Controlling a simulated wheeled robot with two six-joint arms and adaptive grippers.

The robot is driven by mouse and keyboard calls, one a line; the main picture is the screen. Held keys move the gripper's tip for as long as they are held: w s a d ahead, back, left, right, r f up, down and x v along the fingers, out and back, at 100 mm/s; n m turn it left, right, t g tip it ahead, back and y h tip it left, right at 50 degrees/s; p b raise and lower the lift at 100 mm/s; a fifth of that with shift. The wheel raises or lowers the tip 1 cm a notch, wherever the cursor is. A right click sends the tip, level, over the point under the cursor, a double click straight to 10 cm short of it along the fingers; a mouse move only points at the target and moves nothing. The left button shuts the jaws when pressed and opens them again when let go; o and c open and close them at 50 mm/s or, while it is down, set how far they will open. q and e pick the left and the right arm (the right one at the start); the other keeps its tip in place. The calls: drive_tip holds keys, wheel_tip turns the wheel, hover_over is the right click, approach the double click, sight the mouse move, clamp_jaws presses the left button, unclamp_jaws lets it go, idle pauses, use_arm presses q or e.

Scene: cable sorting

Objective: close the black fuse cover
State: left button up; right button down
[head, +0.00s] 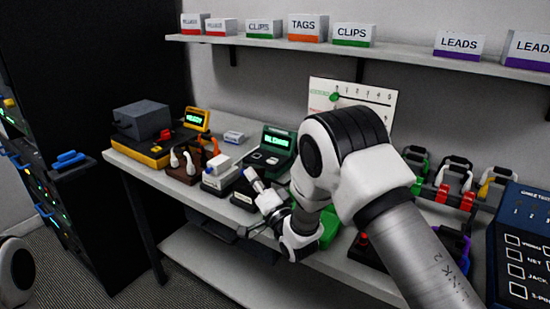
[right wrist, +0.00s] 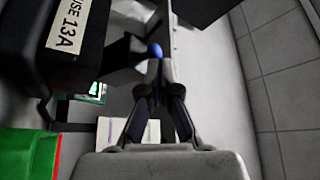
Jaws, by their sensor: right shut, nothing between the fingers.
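A black fuse box (right wrist: 38,58) with a white label reading "USE 13A" (right wrist: 68,25) fills the upper left of the right wrist view. A black part (right wrist: 124,62) sticks out beside it towards my fingertips, with a small blue knob (right wrist: 154,50) at its end. I cannot tell whether this part is the cover. My right gripper (right wrist: 157,68) is shut and empty, its tips at the blue knob; contact is unclear. In the head view my right gripper (head: 246,231) is low by the bench's front edge, and I cannot make out the fuse cover there. My left gripper is out of view.
The bench (head: 135,166) carries a yellow and black device (head: 150,152), a green-screened device (head: 276,140), several coloured clamps (head: 454,180) and a blue checklist panel (head: 520,245). A shelf (head: 400,48) of labelled boxes is above. A green block (right wrist: 28,150) lies near my right gripper.

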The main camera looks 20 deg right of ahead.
drive_tip(key=shift+s+a+f, duration=0.1)
drive_tip(key=shift+a+f, duration=0.05)
drive_tip(key=shift+f, duration=0.2)
idle(0.5)
